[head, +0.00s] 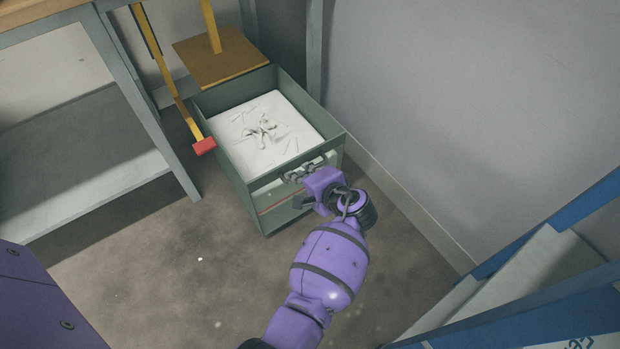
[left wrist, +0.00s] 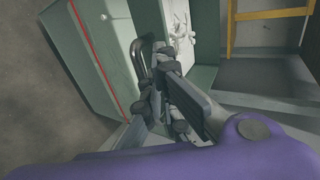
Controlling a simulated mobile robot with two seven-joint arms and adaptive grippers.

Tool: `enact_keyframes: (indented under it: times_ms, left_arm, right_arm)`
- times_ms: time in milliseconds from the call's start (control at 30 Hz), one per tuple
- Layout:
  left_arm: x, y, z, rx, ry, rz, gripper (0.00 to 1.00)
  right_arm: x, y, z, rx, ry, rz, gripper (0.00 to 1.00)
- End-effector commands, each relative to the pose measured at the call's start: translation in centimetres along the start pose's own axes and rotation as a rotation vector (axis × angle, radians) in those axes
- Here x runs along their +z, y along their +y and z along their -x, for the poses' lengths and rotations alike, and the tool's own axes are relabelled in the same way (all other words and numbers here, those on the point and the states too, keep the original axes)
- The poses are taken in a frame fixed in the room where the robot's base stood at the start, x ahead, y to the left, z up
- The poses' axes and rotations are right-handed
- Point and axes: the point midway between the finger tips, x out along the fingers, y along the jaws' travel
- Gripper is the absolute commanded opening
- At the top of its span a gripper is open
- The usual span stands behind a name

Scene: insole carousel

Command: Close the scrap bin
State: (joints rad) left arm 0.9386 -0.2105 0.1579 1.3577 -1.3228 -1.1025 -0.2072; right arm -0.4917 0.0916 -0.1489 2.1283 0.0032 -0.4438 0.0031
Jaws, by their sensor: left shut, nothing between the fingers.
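The scrap bin (head: 237,165) is a grey-green box on the floor by the wall, pulled out and open at the top. White scrap (head: 287,112) fills it, with some crumpled pieces on top. Its front has a dark bar handle (left wrist: 138,58) and a red line, seen close in the left wrist view. My left gripper (head: 305,178) is at the bin's front, right by the handle. Its fingers (left wrist: 158,92) are shut with nothing between them; I cannot tell whether they touch the handle. My right gripper is not in view.
A yellow post on a brown-yellow base (head: 215,62) stands behind the bin. A yellow bar with a red end (head: 204,146) is at its left. A grey bench (head: 150,125) stands left, a blue-framed rack (head: 520,250) right. Floor in front is clear.

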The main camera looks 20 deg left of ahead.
Motion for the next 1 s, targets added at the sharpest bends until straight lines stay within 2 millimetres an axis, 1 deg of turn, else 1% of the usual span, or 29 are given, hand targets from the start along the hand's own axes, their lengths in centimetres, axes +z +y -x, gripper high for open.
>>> enact_keyframes:
  times_ms: [33, 200, 333, 767, 867, 1000]
  left_arm:
    - [0.0, 0.2, -1.0, -0.001, -0.001, -0.001, 0.0]
    - [0.0, 0.1, -2.8, 0.001, 0.0, 0.0, 0.0]
    - [-0.1, 0.0, -3.3, 0.001, 0.002, 0.0, 0.0]
    - [0.0, -0.2, -3.6, -0.001, 0.001, 0.001, 0.0]
    - [0.0, -0.6, -4.2, -0.002, 0.001, 0.001, 0.0]
    - [0.1, -1.6, -6.0, -0.004, 0.0, 0.001, 0.0]
  right_arm:
    - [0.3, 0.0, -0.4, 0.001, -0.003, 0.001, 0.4]
    - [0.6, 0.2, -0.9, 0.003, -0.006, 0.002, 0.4]
    - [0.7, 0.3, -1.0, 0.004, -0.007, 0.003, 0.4]
    - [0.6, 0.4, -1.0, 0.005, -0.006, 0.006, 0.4]
    - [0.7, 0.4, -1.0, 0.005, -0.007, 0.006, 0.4]
    - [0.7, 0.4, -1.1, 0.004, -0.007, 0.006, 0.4]
